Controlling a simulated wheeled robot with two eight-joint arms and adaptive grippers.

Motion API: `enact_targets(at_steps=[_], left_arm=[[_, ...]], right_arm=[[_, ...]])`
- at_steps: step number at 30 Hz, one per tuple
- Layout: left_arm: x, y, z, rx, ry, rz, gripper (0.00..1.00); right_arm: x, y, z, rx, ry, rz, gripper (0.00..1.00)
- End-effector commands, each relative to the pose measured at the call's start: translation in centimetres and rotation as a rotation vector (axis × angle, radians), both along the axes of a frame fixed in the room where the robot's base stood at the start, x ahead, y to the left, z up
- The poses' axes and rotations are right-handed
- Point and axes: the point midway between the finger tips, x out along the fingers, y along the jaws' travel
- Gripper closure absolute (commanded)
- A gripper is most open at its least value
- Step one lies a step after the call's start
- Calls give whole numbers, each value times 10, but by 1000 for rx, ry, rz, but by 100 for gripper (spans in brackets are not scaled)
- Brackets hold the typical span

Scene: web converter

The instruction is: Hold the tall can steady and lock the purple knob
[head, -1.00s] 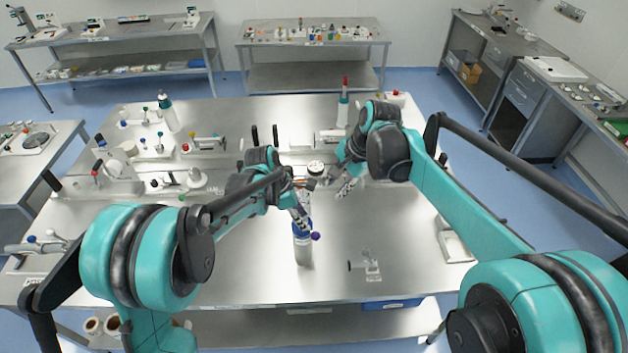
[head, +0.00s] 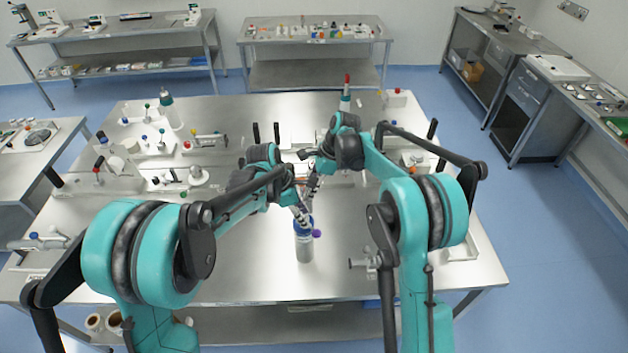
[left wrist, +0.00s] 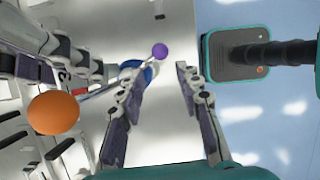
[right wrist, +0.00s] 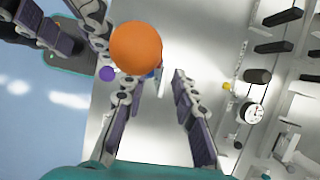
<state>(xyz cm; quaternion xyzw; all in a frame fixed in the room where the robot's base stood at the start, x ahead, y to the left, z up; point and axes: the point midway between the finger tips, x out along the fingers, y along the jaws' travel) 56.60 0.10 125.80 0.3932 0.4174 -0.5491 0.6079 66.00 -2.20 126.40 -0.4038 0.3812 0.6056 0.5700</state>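The tall can (head: 304,247), silver with a blue top, stands upright near the table's front edge. The purple knob (head: 317,233) is at its upper right side. It also shows in the left wrist view (left wrist: 159,51) and the right wrist view (right wrist: 107,74). My left gripper (head: 303,217) is open just above the can's top; in its wrist view (left wrist: 158,74) the knob shows beyond the gap and one fingertip overlaps the blue top. My right gripper (head: 311,192) is open and empty, above and behind the can (right wrist: 155,80). Finger contact with the can is unclear.
An orange ball (left wrist: 53,112) shows close to both grippers, also in the right wrist view (right wrist: 136,47); its support is unclear. A small metal fixture (head: 366,264) stands right of the can. Valves and devices line the table's back and left.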

Motion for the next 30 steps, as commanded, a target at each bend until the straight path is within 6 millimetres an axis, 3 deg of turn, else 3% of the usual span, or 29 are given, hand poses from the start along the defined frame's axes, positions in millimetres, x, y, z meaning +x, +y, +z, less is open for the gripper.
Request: enact_targets(at_steps=[7, 17, 20, 21, 30], left_arm=[[0, 0, 0, 0, 0, 0, 66], [0, 0, 0, 0, 0, 0, 66], [0, 0, 0, 0, 0, 0, 66], [0, 0, 0, 0, 0, 0, 66], [0, 0, -1, 0, 0, 0, 66]], right_arm=[[-1, 11, -26, 0, -1, 2, 72], [-1, 12, -30, -1, -2, 1, 72], [-1, 12, -30, -1, -2, 1, 96], [-1, 12, -29, -1, -2, 1, 100], [-1, 12, -30, 0, -2, 1, 100]])
